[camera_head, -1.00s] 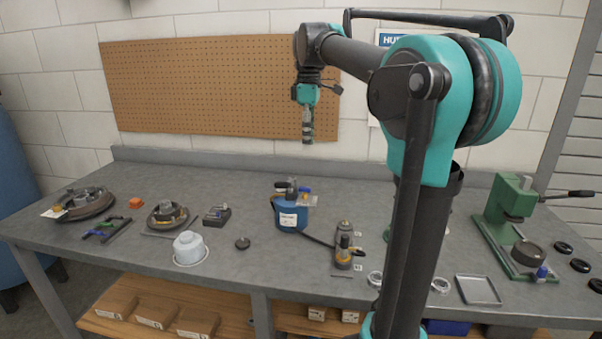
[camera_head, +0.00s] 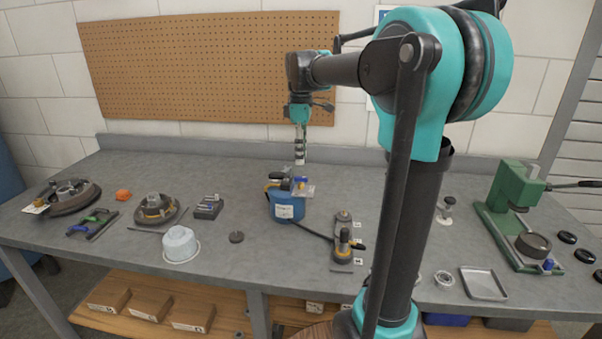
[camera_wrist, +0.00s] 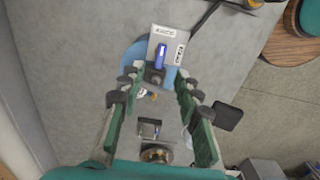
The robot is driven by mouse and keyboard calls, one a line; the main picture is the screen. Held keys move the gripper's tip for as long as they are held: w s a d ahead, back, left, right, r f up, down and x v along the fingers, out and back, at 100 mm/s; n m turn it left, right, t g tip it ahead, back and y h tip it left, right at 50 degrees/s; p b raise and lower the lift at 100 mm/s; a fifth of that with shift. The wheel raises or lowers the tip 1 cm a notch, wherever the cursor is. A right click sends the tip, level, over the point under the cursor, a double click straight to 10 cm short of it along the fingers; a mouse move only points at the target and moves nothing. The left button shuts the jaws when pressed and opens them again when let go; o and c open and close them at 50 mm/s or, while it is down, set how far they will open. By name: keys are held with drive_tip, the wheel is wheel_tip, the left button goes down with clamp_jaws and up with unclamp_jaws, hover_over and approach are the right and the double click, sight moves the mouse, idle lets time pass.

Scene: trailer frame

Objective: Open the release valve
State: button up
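A blue round unit (camera_head: 287,212) with a white label stands on the middle of the bench, with dark fittings, a clear block and a small blue lever (camera_head: 300,181) on top. In the wrist view the blue lever (camera_wrist: 161,54) stands out against a grey labelled plate (camera_wrist: 168,40), with a dark round fitting at its near end. I take this lever to be the release valve. My gripper (camera_head: 300,163) points down just above the unit.
A white pot (camera_head: 180,243) stands to the left, a green press (camera_head: 497,205) to the right. A pegboard wall (camera_head: 205,65) is behind.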

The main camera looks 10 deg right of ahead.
sight(301, 177)
wheel_tip(301, 177, down, 7)
idle(0.3)
drive_tip(key=shift+c, duration=0.4)
clamp_jaws()
